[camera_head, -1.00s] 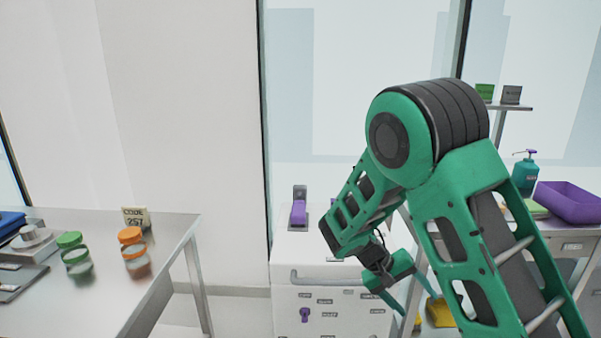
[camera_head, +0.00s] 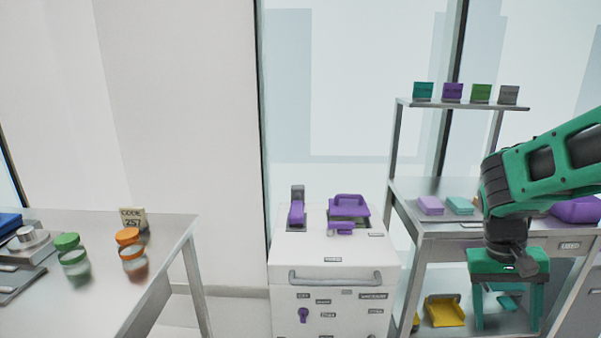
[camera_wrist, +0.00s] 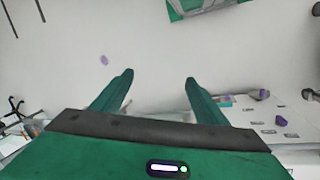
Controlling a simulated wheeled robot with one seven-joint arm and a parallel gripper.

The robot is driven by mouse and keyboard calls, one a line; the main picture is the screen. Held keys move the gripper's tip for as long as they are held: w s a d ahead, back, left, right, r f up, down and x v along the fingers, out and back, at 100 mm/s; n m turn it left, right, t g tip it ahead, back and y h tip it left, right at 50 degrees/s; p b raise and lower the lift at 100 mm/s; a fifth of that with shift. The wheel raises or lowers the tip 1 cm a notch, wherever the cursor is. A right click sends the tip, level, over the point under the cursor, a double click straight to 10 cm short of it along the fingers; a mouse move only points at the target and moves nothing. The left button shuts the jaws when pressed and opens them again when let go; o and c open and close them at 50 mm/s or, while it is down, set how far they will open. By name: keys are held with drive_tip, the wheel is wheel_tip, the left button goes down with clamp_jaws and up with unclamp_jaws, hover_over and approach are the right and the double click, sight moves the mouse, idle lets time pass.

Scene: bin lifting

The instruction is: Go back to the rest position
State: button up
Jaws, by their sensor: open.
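My gripper (camera_head: 508,318) is green and hangs pointing down at the right of the head view, in front of the metal shelf unit. Its two fingers are apart with nothing between them. In the wrist view the two green fingers (camera_wrist: 158,80) also stand apart and empty, with pale floor or wall beyond them. My arm comes in from the right edge and folds down to the gripper. The white cabinet (camera_head: 333,258) with purple fittings on top stands left of the gripper, clear of it.
The shelf unit (camera_head: 440,230) holds pink and teal stacks, a purple bin (camera_head: 577,210) and a yellow scoop-like bin (camera_head: 445,311) low down. A steel table (camera_head: 150,280) with orange- and green-lidded jars is at the left. Floor shows between table and cabinet.

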drive_tip(key=s+r+m+t+y, duration=0.1)
drive_tip(key=s+r+y, duration=0.1)
drive_tip(key=s, duration=1.2)
drive_tip(key=shift+s+a+r+m+t+y, duration=0.25)
drive_tip(key=shift+r+m+t+y, duration=0.15)
drive_tip(key=shift+r, duration=0.35)
drive_tip(key=shift+c, duration=0.7)
